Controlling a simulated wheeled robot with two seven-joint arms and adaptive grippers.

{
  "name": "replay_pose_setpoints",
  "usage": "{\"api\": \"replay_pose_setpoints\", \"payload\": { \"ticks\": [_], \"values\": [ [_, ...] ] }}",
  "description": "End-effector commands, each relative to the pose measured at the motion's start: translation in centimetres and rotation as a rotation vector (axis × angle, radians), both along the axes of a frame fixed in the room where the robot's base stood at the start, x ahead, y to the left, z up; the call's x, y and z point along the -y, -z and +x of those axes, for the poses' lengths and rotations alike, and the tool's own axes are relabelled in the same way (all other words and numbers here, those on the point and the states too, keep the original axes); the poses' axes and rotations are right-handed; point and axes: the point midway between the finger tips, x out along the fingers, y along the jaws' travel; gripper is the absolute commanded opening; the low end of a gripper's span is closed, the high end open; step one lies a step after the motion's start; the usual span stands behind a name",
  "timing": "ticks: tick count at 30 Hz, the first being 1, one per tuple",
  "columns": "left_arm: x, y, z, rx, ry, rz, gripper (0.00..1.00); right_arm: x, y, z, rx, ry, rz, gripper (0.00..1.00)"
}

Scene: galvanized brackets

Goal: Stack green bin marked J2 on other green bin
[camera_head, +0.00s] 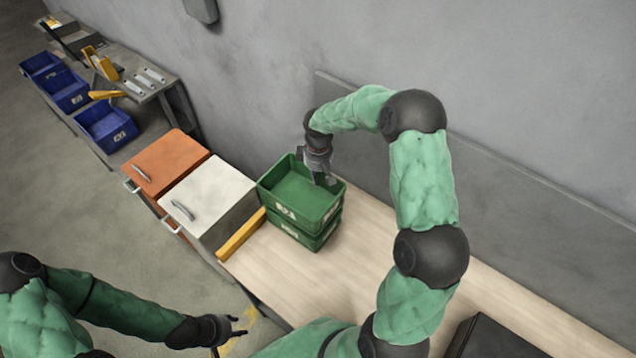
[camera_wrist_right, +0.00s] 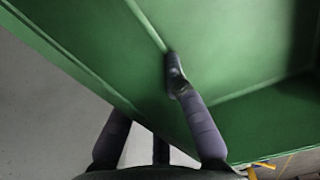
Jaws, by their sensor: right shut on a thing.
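Two green bins are stacked at the far left of the wooden table. The upper green bin (camera_head: 283,209) is empty and sits on or just above the lower green bin (camera_head: 318,243); a tiny gap cannot be ruled out. Both have white labels in front, too small to read. My right gripper (camera_head: 322,177) is shut on the upper bin's back wall, one finger inside. In the right wrist view, that finger lies against the green inner wall of the upper bin (camera_wrist_right: 245,60); the other finger is mostly hidden behind the wall. My left gripper (camera_head: 236,328) is open and empty, low beside the table.
A yellow bar (camera_head: 241,235) lies at the table's left end, beside a white cabinet (camera_head: 210,200) and an orange one (camera_head: 168,160). Blue bins (camera_head: 107,126) stand farther left. A dark box (camera_head: 500,338) is at front right.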

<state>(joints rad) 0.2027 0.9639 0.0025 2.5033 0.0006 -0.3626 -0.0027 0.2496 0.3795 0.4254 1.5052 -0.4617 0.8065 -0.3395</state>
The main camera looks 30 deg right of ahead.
Motion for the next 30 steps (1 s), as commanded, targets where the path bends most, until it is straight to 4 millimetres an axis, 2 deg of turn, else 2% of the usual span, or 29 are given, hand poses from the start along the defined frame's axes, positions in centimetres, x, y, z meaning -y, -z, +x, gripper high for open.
{"api": "replay_pose_setpoints", "payload": {
  "ticks": [8,12,15,30],
  "values": [
    [0.0,0.1,0.0,0.0,0.0,0.0,0.4,0.6,1.4,1.0,0.0,0.0,0.0,0.0],
    [0.0,0.4,0.0,0.0,0.0,0.0,0.4,0.5,3.4,0.8,-0.002,-0.001,0.0,0.0],
    [0.0,0.5,0.0,0.0,0.0,0.0,0.4,0.5,4.2,0.9,0.0,0.0,0.0,0.0],
    [0.0,1.0,0.0,0.0,0.0,0.0,0.4,0.5,4.9,0.9,0.001,0.0,-0.001,0.0]
  ]
}}
